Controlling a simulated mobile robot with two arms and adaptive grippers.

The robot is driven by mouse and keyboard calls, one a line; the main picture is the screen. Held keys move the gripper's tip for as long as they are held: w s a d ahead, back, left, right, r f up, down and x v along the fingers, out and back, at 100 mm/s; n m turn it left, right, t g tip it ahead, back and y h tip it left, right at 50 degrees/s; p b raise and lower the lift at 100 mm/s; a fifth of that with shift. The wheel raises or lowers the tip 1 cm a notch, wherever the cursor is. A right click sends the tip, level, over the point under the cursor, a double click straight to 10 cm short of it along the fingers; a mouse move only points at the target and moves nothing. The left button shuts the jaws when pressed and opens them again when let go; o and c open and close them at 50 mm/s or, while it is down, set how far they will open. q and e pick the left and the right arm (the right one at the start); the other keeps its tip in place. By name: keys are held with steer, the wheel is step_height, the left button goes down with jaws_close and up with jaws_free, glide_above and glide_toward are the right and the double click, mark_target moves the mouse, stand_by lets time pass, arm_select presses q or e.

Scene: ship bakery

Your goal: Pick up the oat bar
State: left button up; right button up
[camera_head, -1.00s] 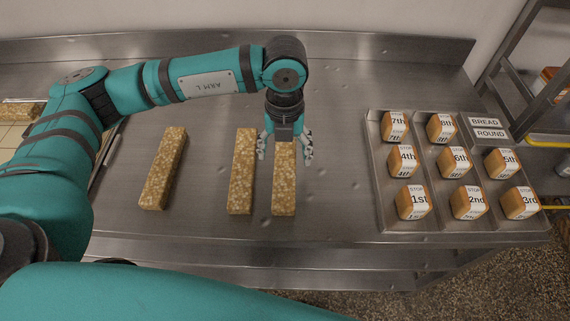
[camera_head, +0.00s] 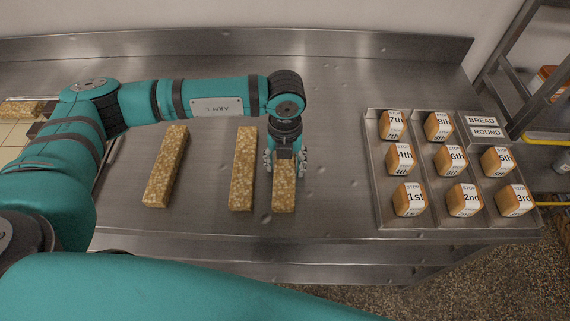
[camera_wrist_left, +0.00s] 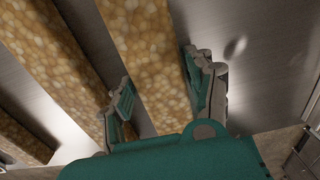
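Three oat bars lie apart on the steel counter, long, tan and speckled. My left gripper (camera_head: 285,168) points down over the rightmost oat bar (camera_head: 284,198), with one finger on each long side. The middle oat bar (camera_head: 243,170) and the left oat bar (camera_head: 167,166) lie free. My right gripper is out of view.
A compartmented metal tray (camera_head: 372,160) with several labelled bread pieces stands to the right. Another bar (camera_head: 20,109) lies at the far left edge. The steel counter (camera_head: 335,130) is bare between the held bar and the tray. A rack (camera_head: 510,75) stands at far right.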

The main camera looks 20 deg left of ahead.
arm_select(q)
steer(key=c, duration=0.9)
steer(key=shift+r, duration=0.15)
